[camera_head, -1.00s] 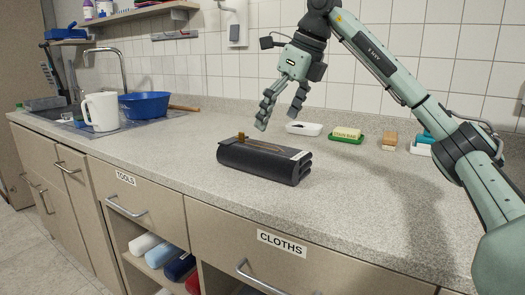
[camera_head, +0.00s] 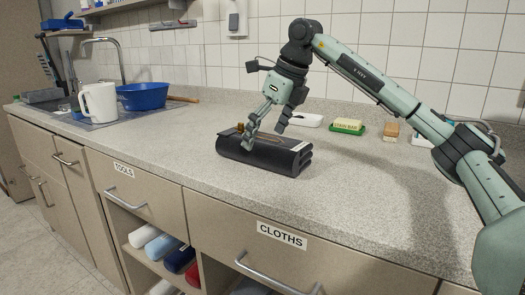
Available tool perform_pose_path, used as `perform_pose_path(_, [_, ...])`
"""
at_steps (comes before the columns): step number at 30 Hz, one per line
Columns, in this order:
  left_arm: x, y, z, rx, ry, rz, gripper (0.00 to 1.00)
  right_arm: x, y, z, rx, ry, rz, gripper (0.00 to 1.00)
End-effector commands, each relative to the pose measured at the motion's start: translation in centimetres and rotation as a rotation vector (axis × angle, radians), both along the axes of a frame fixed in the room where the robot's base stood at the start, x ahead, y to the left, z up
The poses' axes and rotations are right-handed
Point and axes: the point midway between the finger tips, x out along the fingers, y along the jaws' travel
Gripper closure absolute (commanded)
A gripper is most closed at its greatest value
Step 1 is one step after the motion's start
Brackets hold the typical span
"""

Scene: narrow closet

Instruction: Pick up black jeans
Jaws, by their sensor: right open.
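The black jeans (camera_head: 285,165) lie folded in a thick stack on the grey counter, with a pale label at the right end and tan stitching on top. My right gripper (camera_head: 264,132) points down at the jeans from above and behind, with its fingers spread open. One fingertip overlaps the top of the jeans in the picture; I cannot tell if it touches. The other finger is over the right rear part. Nothing is held. My left gripper is not in view.
Behind the jeans are a white dish (camera_head: 306,120), a soap bar on a green tray (camera_head: 347,130) and a tan brush-like block (camera_head: 391,131). A white mug (camera_head: 99,103) and blue basin (camera_head: 143,96) stand left by the sink. The counter (camera_head: 370,205) in front is clear.

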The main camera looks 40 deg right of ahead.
Motion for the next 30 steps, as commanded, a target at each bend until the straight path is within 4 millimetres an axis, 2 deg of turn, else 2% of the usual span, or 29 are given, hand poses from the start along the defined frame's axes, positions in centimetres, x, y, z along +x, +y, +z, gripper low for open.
perform_pose_path(2, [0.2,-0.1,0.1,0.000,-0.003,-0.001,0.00,0.0,0.0,0.0,0.000,0.000,0.000,0.01])
perform_pose_path(17, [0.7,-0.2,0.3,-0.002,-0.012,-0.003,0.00,0.0,0.0,0.2,0.001,-0.004,-0.001,0.62])
perform_pose_path(25, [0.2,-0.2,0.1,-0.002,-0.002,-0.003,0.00,0.1,0.0,0.7,0.001,-0.006,0.000,0.62])
perform_pose_path(30, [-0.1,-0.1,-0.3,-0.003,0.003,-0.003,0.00,0.1,0.1,3.4,0.003,-0.009,0.001,0.62])
